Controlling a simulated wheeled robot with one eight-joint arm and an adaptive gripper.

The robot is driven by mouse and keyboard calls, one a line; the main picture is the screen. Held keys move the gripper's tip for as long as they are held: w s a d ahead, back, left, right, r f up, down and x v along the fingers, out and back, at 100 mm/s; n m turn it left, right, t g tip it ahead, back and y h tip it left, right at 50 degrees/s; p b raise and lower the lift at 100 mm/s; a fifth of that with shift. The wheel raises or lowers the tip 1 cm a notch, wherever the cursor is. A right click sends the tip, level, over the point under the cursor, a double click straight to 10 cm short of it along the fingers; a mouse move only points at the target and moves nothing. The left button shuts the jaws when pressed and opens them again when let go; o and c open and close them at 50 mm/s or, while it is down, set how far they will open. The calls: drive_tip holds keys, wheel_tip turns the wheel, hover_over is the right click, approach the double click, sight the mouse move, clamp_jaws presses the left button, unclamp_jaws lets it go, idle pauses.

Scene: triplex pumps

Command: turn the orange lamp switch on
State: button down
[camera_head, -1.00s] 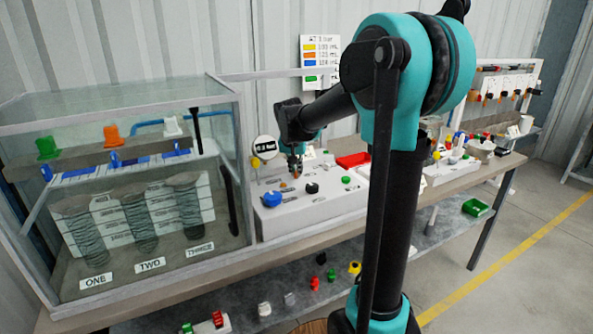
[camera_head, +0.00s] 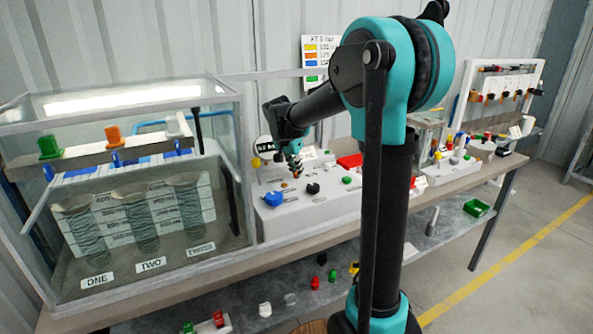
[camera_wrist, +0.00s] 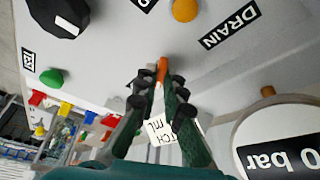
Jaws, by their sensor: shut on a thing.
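The small orange switch (camera_wrist: 162,70) stands out from the white panel in the wrist view, between my fingertips. My gripper (camera_wrist: 162,82) is shut on it. In the head view my gripper (camera_head: 296,170) reaches down to the white control panel (camera_head: 318,211), and the orange switch there is mostly hidden by the fingers. A long white lamp strip (camera_head: 125,98) glows brightly on top of the glass tank at the left.
A blue knob (camera_head: 272,199), black knob (camera_head: 313,188) and green button (camera_head: 346,180) sit on the panel near my gripper. A round "0 bar" gauge (camera_wrist: 285,140) stands close by. A red tray (camera_head: 350,161) lies behind.

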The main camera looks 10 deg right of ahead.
drive_tip(key=c, duration=1.6)
unclamp_jaws()
drive_tip(key=shift+c, duration=0.2)
drive_tip(key=v, duration=1.2)
drive_tip(key=shift+d, duration=0.1)
